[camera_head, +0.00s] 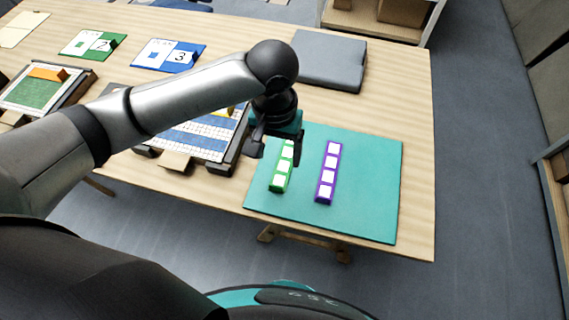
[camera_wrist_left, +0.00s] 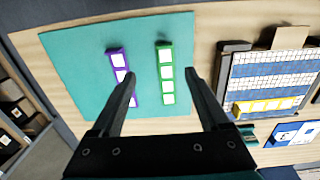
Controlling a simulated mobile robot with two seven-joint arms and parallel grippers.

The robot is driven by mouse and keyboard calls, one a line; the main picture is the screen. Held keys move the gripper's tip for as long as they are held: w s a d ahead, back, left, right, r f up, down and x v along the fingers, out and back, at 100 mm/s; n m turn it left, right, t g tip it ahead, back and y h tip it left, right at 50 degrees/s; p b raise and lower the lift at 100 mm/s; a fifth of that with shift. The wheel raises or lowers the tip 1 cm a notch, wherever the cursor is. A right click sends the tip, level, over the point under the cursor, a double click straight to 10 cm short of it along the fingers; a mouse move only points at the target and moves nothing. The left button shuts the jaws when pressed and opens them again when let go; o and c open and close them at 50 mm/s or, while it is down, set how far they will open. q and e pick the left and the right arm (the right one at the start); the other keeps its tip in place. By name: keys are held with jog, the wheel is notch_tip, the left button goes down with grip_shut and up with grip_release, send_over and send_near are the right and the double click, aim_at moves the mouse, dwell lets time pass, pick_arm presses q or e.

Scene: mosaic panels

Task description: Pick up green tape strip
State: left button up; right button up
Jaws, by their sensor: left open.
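The green tape strip (camera_head: 281,172) lies on the teal mat (camera_head: 373,190), with white squares along it. Its far end is partly hidden behind my left gripper in the head view. My left gripper (camera_head: 271,157) is open and above the strip's far end. In the left wrist view the green strip (camera_wrist_left: 165,75) shows beyond and between the two open fingers (camera_wrist_left: 162,90), with nothing held. A purple strip (camera_head: 327,172) lies to its right on the mat; the left wrist view also shows it (camera_wrist_left: 121,72). My right gripper is not in view.
A panel with blue and white mosaic rows (camera_head: 205,137) stands left of the mat. A grey folded pad (camera_head: 330,62) lies behind it. Cards numbered 2 (camera_head: 93,45) and 3 (camera_head: 168,55) lie at the back left. The mat's right side is clear.

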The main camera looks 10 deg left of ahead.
pick_arm(q)
jog(key=b, duration=0.2)
send_over(276, 192)
jog(key=f, duration=0.9)
jog(key=shift+w+d+f, duration=0.2)
jog(key=shift+f, duration=0.15)
jog(key=shift+s+a+f+b, duration=0.15)
jog(key=shift+f+b, duration=0.3)
jog(key=shift+f, duration=0.9)
jog(key=shift+s+a+f+b, duration=0.1)
jog(key=shift+f+b, duration=0.35)
jog(key=shift+f, duration=0.9)
grip_shut()
